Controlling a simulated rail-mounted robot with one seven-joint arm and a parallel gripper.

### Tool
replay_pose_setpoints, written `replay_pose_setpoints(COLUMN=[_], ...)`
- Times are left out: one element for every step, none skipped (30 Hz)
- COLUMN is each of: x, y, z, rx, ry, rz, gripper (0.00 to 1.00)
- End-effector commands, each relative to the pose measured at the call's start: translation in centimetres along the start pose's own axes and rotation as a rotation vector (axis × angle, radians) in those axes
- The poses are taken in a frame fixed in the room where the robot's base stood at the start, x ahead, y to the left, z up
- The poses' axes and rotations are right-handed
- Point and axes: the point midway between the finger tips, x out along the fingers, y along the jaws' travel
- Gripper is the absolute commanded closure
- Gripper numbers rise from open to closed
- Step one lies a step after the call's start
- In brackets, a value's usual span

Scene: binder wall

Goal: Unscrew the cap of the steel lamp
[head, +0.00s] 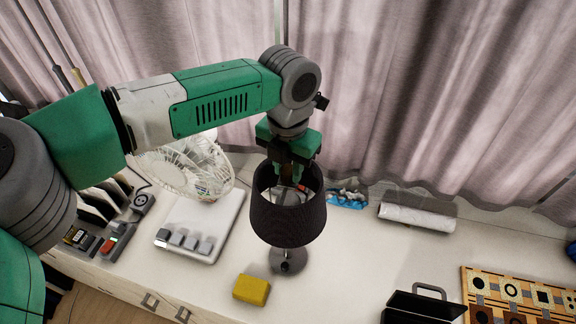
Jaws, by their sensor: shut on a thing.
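The lamp stands upright on the white counter, with a dark shade (287,218) that is open at the top and a round steel base (288,261) below it. My gripper (290,180) points straight down into the open top of the shade, with its fingers inside the rim. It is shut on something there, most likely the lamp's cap. The cap itself is hidden by the fingers and the shade, so I cannot make out its shape or how far it is turned.
A white fan (185,165) and a white board with grey knobs (200,228) stand left of the lamp. A yellow block (251,289) lies in front. A white roll (417,217), a black box (424,308) and a patterned board (520,297) are right. Curtains hang behind.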

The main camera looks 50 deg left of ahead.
Motion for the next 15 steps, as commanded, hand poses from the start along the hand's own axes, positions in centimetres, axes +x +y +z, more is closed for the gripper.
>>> replay_pose_setpoints(x=[0.14, 0.14, 0.13, 0.11, 0.09, 0.06, 0.04, 0.03, 0.02, 0.02, 0.02, 0.03, 0.05, 0.08, 0.13], y=[-0.01, -0.03, -0.04, -0.04, -0.04, -0.04, -0.04, -0.05, -0.04, -0.04, -0.04, -0.04, -0.04, -0.03, -0.02], z=[0.02, 0.01, 0.01, 0.01, 0.01, 0.01, 0.00, 0.01, 0.00, 0.00, 0.00, 0.00, 0.01, 0.01, 0.02], rx=[-0.073, -0.119, -0.172, -0.201, -0.222, -0.237, -0.242, -0.242, -0.241, -0.240, -0.240, -0.240, -0.249, -0.272, -0.331], ry=[0.000, 0.000, 0.000, 0.000, 0.000, 0.000, 0.000, 0.000, 0.000, 0.000, 0.000, 0.000, 0.000, 0.000, -0.001], rz=[0.001, 0.000, 0.000, 0.000, 0.000, 0.000, 0.000, 0.000, 0.000, 0.000, 0.000, 0.000, 0.000, 0.000, 0.001], gripper=[0.98, 0.98, 0.98, 0.98, 0.98, 0.98, 0.98, 0.98, 0.98, 0.98, 0.98, 0.98, 0.98, 0.98, 0.98])
